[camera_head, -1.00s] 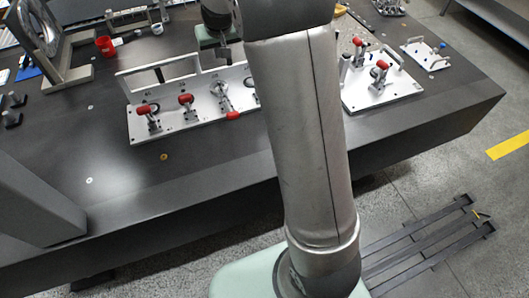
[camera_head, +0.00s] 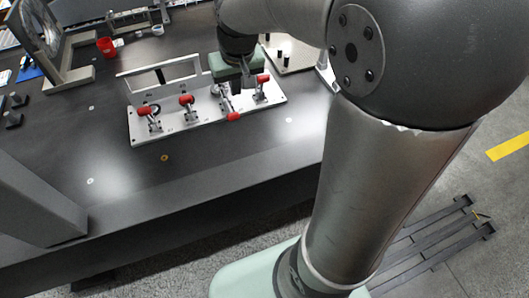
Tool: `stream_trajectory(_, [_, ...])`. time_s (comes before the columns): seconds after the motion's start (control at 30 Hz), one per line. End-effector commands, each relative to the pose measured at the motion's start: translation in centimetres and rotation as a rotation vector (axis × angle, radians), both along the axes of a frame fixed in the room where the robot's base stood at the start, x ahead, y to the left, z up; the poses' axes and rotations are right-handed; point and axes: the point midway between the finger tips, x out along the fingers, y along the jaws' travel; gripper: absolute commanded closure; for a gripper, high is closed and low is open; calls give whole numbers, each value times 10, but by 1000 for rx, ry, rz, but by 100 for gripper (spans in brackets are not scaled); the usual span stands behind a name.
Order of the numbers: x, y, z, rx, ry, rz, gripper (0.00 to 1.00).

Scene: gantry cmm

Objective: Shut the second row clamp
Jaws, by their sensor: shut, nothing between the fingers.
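A pale clamp plate (camera_head: 178,126) with a row of red-handled toggle clamps lies on the dark table. The first clamp from the left (camera_head: 147,112), the second from the left (camera_head: 186,102) and the rightmost one (camera_head: 263,80) have red handles raised. On the third from the left, which is second from the right, the red handle (camera_head: 232,116) lies low, out towards the plate's front edge. My gripper (camera_head: 239,86) is shut and empty, pointing down beside this clamp's upper part, which it partly hides. Whether they touch I cannot tell.
An upright pale plate with cutouts (camera_head: 130,84) stands along the back of the clamp row. A red cup (camera_head: 105,46) and a ring-shaped fixture (camera_head: 68,78) are at the back left. The table's front (camera_head: 150,160) is clear. My arm covers the right side.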

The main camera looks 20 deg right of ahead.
Motion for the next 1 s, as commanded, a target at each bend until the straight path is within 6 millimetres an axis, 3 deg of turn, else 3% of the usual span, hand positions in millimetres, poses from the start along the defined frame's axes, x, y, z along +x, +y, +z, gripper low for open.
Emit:
stream_trajectory(0.7, [-142, 2, -24, -9, 150, 23, 100])
stream_trajectory(1.0, [-180, 2, -34, -18, 191, 29, 100])
